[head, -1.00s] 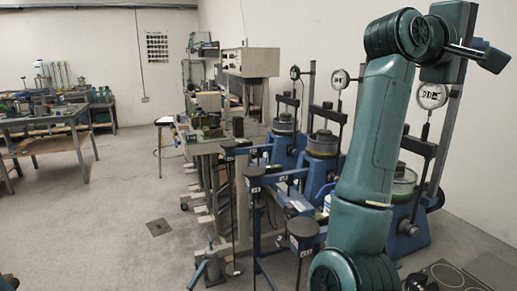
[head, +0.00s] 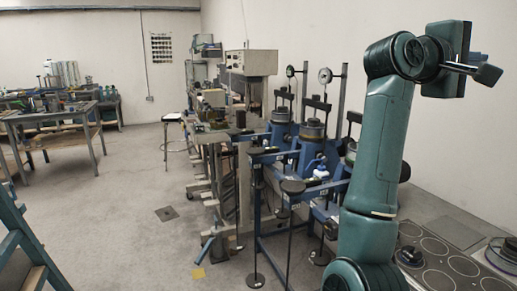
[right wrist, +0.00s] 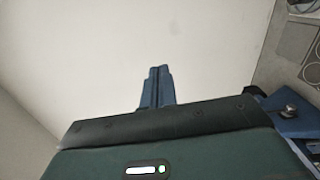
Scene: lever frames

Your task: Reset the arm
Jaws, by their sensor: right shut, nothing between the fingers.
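My right arm rises at the right of the head view, bent at the elbow near the top. Its gripper (head: 474,70) is high up at the right, in front of the bare wall and pointing right. In the right wrist view the two blue fingers of the right gripper (right wrist: 158,72) lie side by side, shut, with nothing between them. Behind them is only pale wall (right wrist: 110,50). The gripper touches nothing that I can see. My left gripper is not in view.
A row of blue lever frames (head: 278,150) with dial gauges (head: 325,76) stands left of my right arm. Round discs are set in a low surface (head: 462,265) at the lower right. A workbench (head: 60,114) stands at the far left.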

